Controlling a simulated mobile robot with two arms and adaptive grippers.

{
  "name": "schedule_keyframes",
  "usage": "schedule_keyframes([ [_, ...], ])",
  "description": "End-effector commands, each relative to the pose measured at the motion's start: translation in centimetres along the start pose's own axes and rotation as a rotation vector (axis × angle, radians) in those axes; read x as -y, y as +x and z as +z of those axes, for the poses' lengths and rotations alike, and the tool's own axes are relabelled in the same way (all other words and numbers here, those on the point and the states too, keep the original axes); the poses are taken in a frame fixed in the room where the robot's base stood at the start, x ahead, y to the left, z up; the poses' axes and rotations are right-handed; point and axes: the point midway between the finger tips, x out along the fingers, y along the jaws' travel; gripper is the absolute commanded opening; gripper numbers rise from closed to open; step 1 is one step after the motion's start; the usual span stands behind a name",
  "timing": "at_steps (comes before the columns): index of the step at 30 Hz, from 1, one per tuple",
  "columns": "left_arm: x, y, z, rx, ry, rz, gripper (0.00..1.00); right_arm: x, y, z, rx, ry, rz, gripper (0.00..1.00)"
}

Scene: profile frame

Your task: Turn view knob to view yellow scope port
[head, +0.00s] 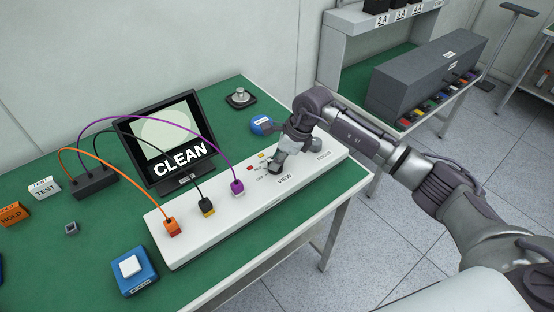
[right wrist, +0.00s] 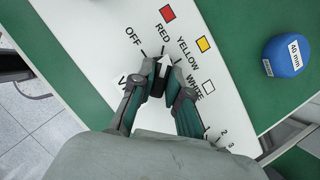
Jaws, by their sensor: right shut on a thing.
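The view knob (right wrist: 157,84) is dark with a white arrow pointer, on the white panel (head: 190,228). In the right wrist view the arrow points near the RED mark, to the left of the YELLOW label (right wrist: 188,49). My right gripper (head: 274,168) is shut on the knob, with one finger on each side; this also shows in the right wrist view (right wrist: 158,94). The knob is mostly hidden in the head view. The monitor (head: 164,142) shows a pale green disc and the word CLEAN. My left gripper is not in view.
A blue puck (head: 262,125) lies behind the panel. A blue button box (head: 134,270) is at the front left.

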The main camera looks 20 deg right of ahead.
Motion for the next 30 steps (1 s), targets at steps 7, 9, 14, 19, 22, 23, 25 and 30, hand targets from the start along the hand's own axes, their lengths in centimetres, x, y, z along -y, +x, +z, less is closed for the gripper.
schedule_keyframes([
  [7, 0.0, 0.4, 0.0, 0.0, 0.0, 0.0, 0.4, 0.0, 0.0, 0.0, 0.001, 0.15, -0.066, 0.0],
  [9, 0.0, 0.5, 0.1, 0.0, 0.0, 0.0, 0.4, -0.1, 0.0, 0.0, 0.001, 0.205, -0.09, 0.0],
  [14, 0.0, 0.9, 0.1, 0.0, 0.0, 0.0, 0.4, -0.1, 0.0, 0.1, 0.002, 0.33, -0.142, 0.0],
  [19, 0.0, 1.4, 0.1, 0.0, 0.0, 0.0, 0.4, -0.2, 0.1, 0.1, 0.003, 0.455, -0.192, 0.0],
  [22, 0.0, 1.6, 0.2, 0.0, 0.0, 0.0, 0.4, -0.2, 0.0, 0.1, 0.003, 0.517, -0.218, 0.0],
  [23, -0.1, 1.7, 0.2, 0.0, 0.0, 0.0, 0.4, -0.2, 0.0, 0.1, 0.004, 0.533, -0.225, 0.0],
  [25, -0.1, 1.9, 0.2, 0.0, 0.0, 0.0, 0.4, -0.2, 0.0, 0.1, 0.003, 0.568, -0.24, 0.0],
  [30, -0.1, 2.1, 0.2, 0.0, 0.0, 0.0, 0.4, -0.2, 0.0, 0.1, 0.003, 0.631, -0.265, 0.0],
])
